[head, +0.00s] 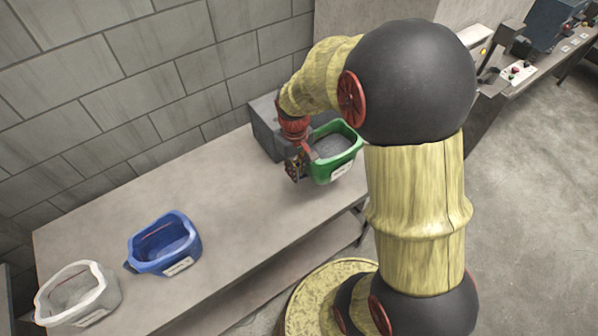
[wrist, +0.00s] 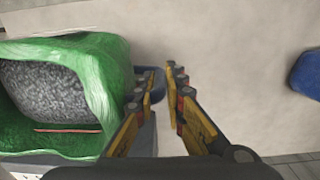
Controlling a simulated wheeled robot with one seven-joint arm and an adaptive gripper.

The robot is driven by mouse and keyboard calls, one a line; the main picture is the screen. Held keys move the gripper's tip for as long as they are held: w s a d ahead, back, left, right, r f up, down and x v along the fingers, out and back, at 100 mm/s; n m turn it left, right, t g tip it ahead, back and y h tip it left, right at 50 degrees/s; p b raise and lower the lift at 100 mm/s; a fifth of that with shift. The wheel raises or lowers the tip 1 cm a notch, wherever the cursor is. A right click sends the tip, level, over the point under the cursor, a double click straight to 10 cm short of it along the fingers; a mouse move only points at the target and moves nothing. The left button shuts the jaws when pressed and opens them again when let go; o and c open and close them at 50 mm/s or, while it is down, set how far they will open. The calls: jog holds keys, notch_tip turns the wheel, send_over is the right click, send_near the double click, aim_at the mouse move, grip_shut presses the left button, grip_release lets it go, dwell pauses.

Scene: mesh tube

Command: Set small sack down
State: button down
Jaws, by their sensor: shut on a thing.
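The small sack appears to be the green, open-topped one (head: 322,172), with a pale label on its front and grey speckled material inside. It is at the right end of the table in the head view and fills the left of the wrist view (wrist: 110,75). My gripper (head: 293,170) is at its left side in the head view. In the wrist view my gripper's fingers (wrist: 165,80) are close together beside the green wall, with a small dark blue-grey piece (wrist: 157,86) at their tips. I cannot tell whether the sack's base touches the table.
The grey table (head: 240,195) is clear between the green sack and a blue open container (head: 180,262). A white open container (head: 100,295) stands at the near left. A grey block (head: 268,135) is behind the green sack, near the block wall.

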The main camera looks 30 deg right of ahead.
jog(key=shift+w+d+f+b, duration=0.35)
jog(key=shift+w+d+f, duration=0.4)
jog(key=shift+f, duration=0.85)
jog(key=shift+w+d+f+b, duration=0.45)
jog(key=shift+w+f, duration=0.65)
jog(key=shift+f, duration=0.45)
jog(key=shift+w+d+f+b, duration=0.3)
jog(key=shift+w+d+f, duration=0.5)
jog(key=shift+f, duration=0.8)
jog(key=shift+a+f, duration=0.15)
jog(key=c, duration=1.9)
grip_release()
jog(key=shift+o, duration=0.3)
